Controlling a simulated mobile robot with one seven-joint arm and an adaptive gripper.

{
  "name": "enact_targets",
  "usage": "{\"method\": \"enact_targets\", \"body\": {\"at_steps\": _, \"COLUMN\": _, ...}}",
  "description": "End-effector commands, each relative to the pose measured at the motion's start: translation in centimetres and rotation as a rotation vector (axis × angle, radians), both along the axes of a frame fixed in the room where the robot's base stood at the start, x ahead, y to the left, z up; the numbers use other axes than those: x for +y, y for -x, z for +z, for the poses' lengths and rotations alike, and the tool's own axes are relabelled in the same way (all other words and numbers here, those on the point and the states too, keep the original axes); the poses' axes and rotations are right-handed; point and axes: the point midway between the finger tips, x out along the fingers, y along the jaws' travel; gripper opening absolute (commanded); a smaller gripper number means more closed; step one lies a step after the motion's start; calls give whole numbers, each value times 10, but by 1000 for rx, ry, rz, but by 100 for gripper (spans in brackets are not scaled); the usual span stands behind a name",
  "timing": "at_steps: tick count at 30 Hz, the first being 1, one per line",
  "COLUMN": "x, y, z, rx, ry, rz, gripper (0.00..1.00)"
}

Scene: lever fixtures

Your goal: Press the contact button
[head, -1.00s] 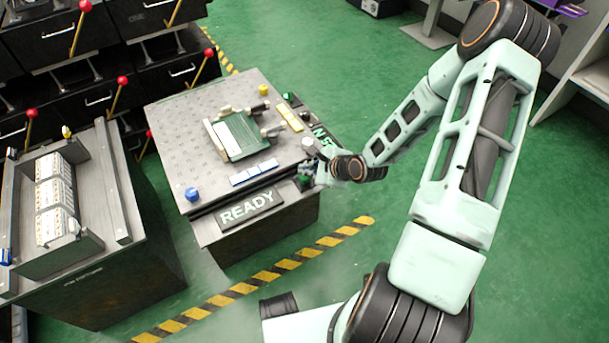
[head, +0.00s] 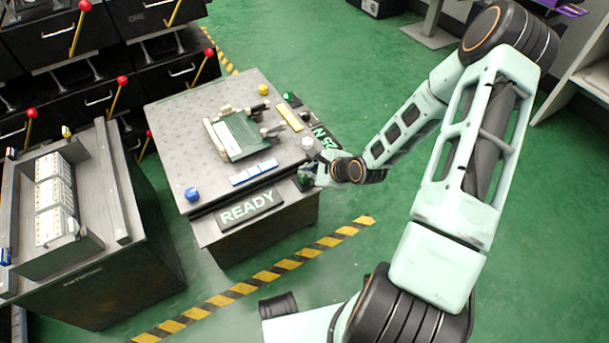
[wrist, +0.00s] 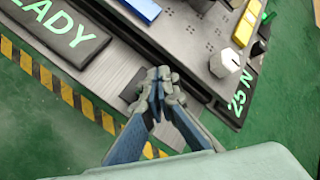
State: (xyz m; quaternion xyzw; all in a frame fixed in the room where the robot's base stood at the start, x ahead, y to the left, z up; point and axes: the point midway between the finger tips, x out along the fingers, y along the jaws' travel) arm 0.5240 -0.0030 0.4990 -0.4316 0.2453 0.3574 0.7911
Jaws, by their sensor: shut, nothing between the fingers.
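A small dark green button block (head: 304,183) sits on the front ledge of the metal workstation, right of the READY plate (head: 250,208). My gripper (head: 307,174) is shut and empty, with its fingertips right at this block. In the wrist view, my gripper (wrist: 158,76) points down over the bare ledge end beside the READY plate (wrist: 68,35), and its fingers hide the button. I cannot tell whether the fingertips touch it. Another small green knob (head: 290,98) stands at the workstation's far right corner.
The workstation top (head: 180,140) carries a clamped green plate (head: 237,136), blue blocks (head: 254,173), a yellow bar (head: 290,117) and a white hexagonal knob (wrist: 224,62). A second grey bench (head: 120,200) stands left. Green floor lies open in front, with striped tape (head: 265,276).

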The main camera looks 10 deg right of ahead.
Motion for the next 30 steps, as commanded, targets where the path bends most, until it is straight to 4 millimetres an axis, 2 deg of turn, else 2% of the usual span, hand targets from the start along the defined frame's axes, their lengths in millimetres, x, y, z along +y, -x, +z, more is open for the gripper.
{"method": "enact_targets", "body": {"at_steps": 30, "x": 0, "y": 0, "z": -10, "rx": 0, "ry": 0, "rz": 0, "gripper": 0}}
